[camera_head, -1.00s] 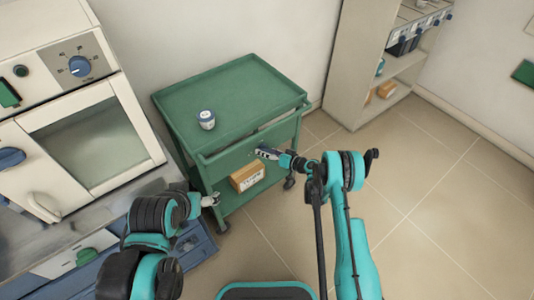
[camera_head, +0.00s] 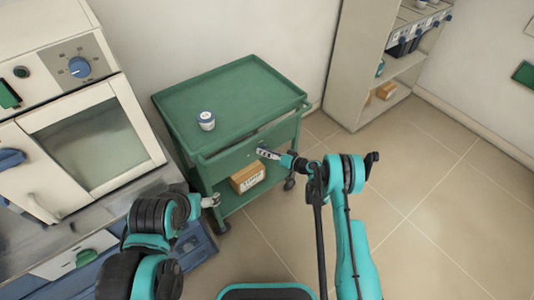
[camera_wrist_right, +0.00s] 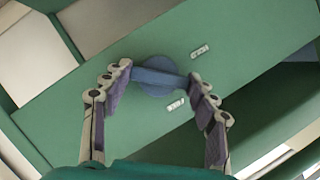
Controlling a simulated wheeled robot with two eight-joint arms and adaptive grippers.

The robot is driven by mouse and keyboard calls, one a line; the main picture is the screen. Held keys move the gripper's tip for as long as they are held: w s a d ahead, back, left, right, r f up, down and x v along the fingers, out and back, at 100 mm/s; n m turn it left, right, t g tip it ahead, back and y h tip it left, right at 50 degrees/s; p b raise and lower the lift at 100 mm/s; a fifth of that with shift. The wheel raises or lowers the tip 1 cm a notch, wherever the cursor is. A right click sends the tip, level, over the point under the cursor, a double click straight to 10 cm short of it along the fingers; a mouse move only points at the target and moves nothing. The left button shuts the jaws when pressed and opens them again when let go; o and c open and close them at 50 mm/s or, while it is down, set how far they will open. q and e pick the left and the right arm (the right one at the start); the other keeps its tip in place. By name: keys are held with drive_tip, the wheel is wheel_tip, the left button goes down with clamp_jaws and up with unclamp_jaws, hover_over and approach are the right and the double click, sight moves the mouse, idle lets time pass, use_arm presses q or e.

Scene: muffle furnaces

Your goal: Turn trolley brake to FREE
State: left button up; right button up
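The green trolley (camera_head: 222,85) stands in the middle of the head view. The blue brake knob (camera_wrist_right: 158,80) is on its green end panel in the right wrist view, with its bar lying across between my fingertips. Two small pale labels, one upper (camera_wrist_right: 200,50) and one lower (camera_wrist_right: 176,104), sit right of the knob; their text is unreadable. The bar's right end points between them. My right gripper (camera_wrist_right: 162,78) has a fingertip at each end of the bar, seemingly touching; it also shows in the head view (camera_head: 268,153). My left gripper (camera_head: 211,200) is beside the trolley's lower left, apparently empty.
A white jar (camera_head: 207,120) stands on the trolley top and a cardboard box (camera_head: 247,176) on its lower shelf. A furnace (camera_head: 85,120) is at left, a beige shelf unit (camera_head: 350,70) behind right. The tiled floor at right is clear.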

drive_tip(key=o, duration=0.4)
drive_tip(key=shift+d, duration=0.1)
